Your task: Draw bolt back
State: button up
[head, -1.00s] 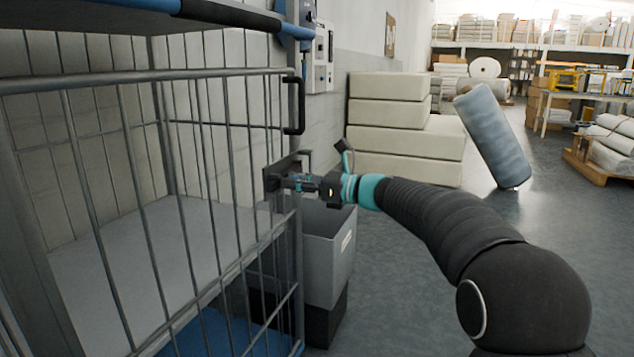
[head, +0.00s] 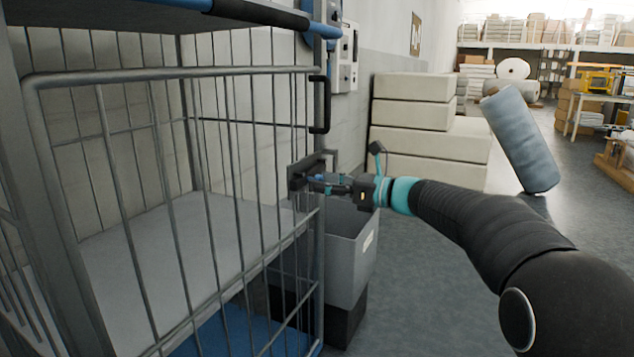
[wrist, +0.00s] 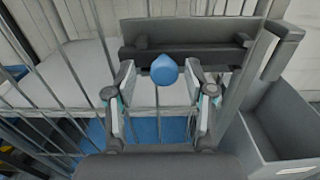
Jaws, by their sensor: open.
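The bolt (head: 300,178) is a dark grey fitting at the free edge of the cage's barred door (head: 180,73). There is a gap on both sides, wider on the left, and I see no contact. In the head view the knob is mostly hidden by the fingers.
A black handle (head: 325,104) is on the door edge above the bolt. A grey bin (head: 350,262) stands just beyond the door edge. Cream blocks (head: 415,87) are stacked by the wall, and a blue-grey roll (head: 522,140) leans at right. The floor (head: 430,275) between is clear.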

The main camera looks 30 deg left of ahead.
jog(key=d, duration=0.9)
jog(key=shift+s+d, duration=0.15)
jog(key=shift+d, duration=0.25)
